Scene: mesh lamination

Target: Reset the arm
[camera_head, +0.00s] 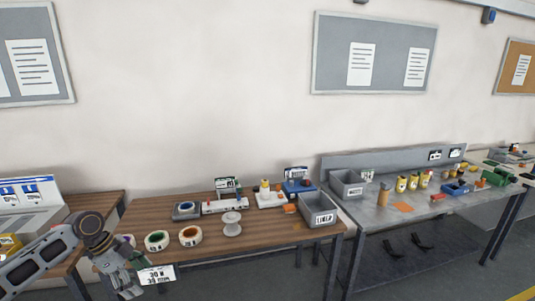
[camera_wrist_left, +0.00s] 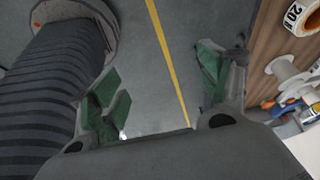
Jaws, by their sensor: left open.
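My left arm comes in from the lower left in the head view. Its gripper (camera_head: 132,272) is beside the front left corner of the wooden table. In the left wrist view the gripper (camera_wrist_left: 162,88) has its two green-padded fingers wide apart. Only grey floor with a yellow line (camera_wrist_left: 172,62) shows between them, so it holds nothing. My right arm and gripper are not in view.
The wooden table (camera_head: 262,247) bears tape rolls (camera_head: 190,236), a white spool (camera_head: 231,223), small devices and a grey bin (camera_head: 319,210). A white label (camera_head: 157,274) shows close to the gripper. A grey bench (camera_head: 372,218) stands to the right.

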